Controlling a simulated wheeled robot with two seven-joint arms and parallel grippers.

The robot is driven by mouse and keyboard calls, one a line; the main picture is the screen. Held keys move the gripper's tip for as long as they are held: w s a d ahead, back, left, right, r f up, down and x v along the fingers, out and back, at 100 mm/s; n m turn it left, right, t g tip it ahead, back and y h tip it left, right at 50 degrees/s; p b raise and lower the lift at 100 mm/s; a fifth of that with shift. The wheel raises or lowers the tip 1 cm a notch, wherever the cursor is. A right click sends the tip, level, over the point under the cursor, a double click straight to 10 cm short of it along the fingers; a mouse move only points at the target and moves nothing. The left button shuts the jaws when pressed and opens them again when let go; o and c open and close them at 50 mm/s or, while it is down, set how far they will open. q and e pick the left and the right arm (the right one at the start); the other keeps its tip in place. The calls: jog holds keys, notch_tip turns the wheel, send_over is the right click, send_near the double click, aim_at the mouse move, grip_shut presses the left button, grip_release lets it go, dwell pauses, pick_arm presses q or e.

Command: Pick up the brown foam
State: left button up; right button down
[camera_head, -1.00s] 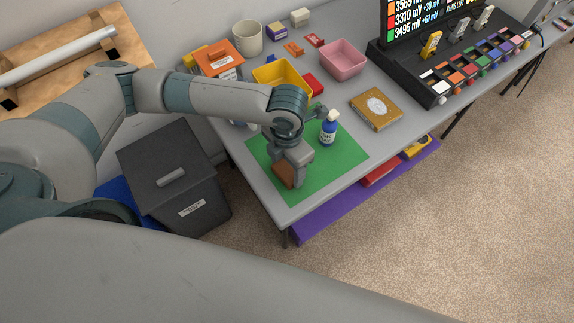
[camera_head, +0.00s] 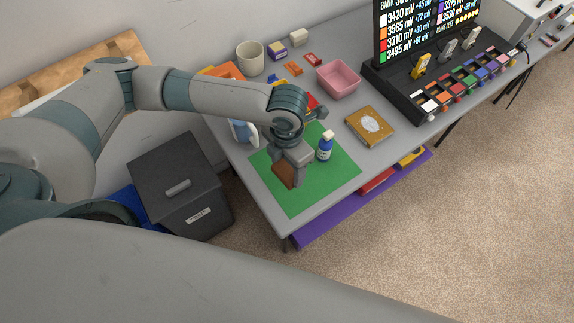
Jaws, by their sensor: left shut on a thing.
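The brown foam (camera_head: 283,173) is a small brown block at the left part of the green mat (camera_head: 318,194), near the front left corner of the table. My left gripper (camera_head: 294,177) points down over the mat and is shut on the foam, which shows at its left side. Part of the foam is hidden behind the gripper. I cannot tell whether the foam touches the mat. My right gripper is not in view.
A brown book-like box (camera_head: 369,126), a pink bin (camera_head: 338,79) and a mug (camera_head: 250,57) stand farther back. A black lidded bin (camera_head: 178,172) stands left of the table.

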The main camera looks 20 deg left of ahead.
pick_arm(q)
jog(key=shift+r, duration=0.1)
dwell(0.4)
jog(key=o, duration=0.3)
jog(key=c, duration=0.6)
